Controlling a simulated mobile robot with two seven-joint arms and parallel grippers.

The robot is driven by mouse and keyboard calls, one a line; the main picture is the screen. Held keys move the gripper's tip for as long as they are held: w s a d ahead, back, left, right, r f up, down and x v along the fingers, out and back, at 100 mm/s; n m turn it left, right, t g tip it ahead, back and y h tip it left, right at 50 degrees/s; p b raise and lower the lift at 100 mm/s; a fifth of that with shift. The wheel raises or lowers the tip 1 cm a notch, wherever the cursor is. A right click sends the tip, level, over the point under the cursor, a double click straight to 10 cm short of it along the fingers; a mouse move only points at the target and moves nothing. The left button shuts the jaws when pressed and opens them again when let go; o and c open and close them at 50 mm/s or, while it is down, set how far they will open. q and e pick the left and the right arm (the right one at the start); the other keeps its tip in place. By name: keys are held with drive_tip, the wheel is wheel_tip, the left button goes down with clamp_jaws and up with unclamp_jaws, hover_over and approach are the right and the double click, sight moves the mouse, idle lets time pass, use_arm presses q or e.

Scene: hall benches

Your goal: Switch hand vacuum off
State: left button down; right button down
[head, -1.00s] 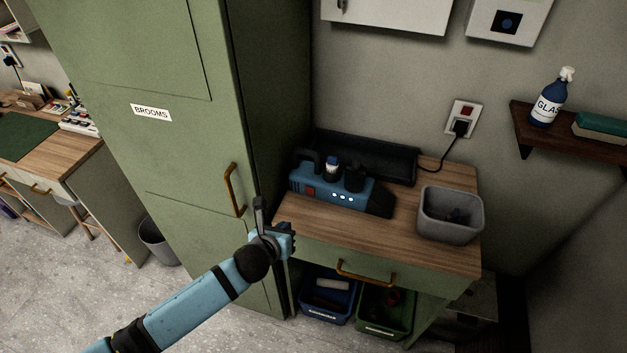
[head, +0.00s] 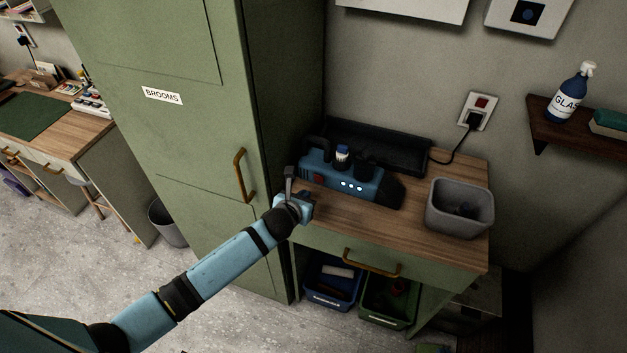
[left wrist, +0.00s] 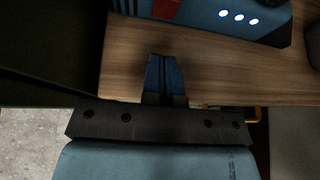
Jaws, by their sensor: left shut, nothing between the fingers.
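The hand vacuum (head: 368,189), blue with black parts, lies on the wooden top of the green cabinet (head: 440,239). White lights glow on its side. Its red switch (head: 319,179) shows on the left part of that side; the switch's lower edge also shows at the top of the left wrist view (left wrist: 166,8). My left gripper (head: 308,207) is shut and empty, at the cabinet's front left edge, in front of the vacuum and apart from it. Its closed blue fingers (left wrist: 163,72) point toward the vacuum in the left wrist view. My right gripper is not in view.
The tall green broom cupboard (head: 175,140) stands close on the left of my gripper, its brass handle (head: 239,175) sticking out. A grey bin (head: 460,207) stands right of the vacuum. A black tray (head: 400,147) lies behind it. A cord runs to the wall socket (head: 478,110).

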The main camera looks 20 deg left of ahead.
sight(318, 177)
use_arm(q)
drive_tip(key=x, duration=0.3)
drive_tip(key=shift+w+d, duration=0.1)
drive_tip(key=shift+w, duration=0.3)
drive_tip(key=shift+w+d+r+p, duration=0.1)
drive_tip(key=shift+w+r+p, duration=0.2)
drive_tip(key=shift+w, duration=0.5)
drive_tip(key=shift+w+d+r+p, duration=0.1)
drive_tip(key=shift+w+r+p, duration=0.15)
drive_tip(key=shift+w, duration=0.55)
drive_tip(key=shift+a, duration=0.1)
drive_tip(key=shift+w, duration=0.1)
